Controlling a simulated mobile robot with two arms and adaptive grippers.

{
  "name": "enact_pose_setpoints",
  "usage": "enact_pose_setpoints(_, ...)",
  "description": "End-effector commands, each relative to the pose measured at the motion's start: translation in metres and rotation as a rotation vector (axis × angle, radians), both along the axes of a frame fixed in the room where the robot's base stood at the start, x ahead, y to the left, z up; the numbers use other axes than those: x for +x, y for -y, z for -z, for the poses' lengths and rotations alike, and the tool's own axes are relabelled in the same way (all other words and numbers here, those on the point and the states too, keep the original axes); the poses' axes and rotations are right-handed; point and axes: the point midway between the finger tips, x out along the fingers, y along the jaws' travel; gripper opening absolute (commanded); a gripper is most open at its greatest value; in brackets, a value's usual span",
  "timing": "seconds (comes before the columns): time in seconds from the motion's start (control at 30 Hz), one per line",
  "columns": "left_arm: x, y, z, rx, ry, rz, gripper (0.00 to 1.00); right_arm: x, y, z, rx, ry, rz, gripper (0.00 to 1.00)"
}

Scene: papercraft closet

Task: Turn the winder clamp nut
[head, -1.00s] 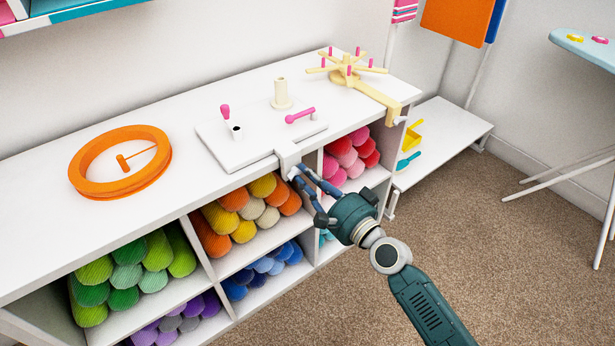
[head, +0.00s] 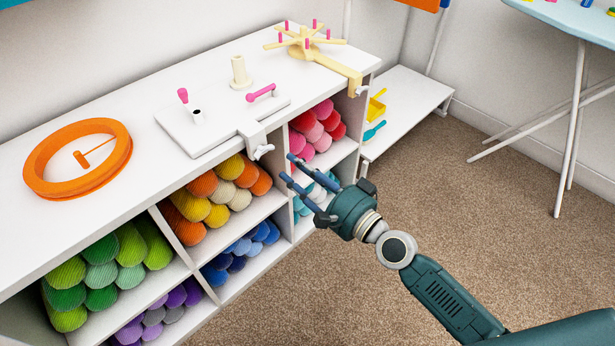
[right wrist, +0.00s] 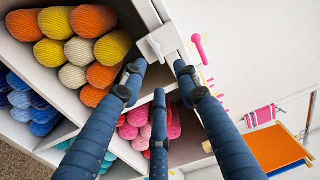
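The yarn winder's white board (head: 205,135) lies on the shelf top, with a cream post and pink handle. Its white clamp (head: 254,134) hangs over the front edge. The white winged clamp nut (head: 263,151) shows below it. In the right wrist view the clamp (right wrist: 165,40) is ahead of the fingers, with the nut (right wrist: 155,48) just beyond the tips. My right gripper (head: 302,172) is open and empty, its blue fingers spread, to the right of and slightly below the nut, apart from it. My left gripper is not in view.
An orange ring (head: 78,185) lies at the left of the shelf top (head: 135,115). A cream swift (head: 305,42) is clamped at the right end. Yarn rolls fill the cubbies below. A low white bench (head: 405,105) stands to the right; carpet is free in front.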

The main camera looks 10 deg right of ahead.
Motion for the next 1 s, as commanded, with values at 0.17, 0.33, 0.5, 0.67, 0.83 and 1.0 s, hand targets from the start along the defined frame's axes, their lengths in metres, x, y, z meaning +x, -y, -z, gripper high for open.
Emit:
enact_pose_setpoints(0.17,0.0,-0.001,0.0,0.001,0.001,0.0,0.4,-0.02,0.013,-0.001,-0.004,0.004,-0.005,0.31)
enact_pose_setpoints(0.33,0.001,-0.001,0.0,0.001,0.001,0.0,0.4,-0.028,0.02,-0.001,0.0,0.003,-0.003,0.31)
enact_pose_setpoints(0.5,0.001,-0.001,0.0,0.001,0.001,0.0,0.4,-0.031,0.022,-0.001,0.002,0.001,-0.001,0.31)
enact_pose_setpoints(0.67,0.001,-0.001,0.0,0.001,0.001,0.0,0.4,-0.031,0.022,-0.001,0.003,0.0,-0.001,0.31)
enact_pose_setpoints(0.83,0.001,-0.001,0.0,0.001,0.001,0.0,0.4,-0.031,0.022,-0.001,0.002,0.001,-0.001,0.31)
enact_pose_setpoints(1.0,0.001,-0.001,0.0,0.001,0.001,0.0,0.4,-0.031,0.021,0.002,-0.006,0.002,-0.002,0.31)
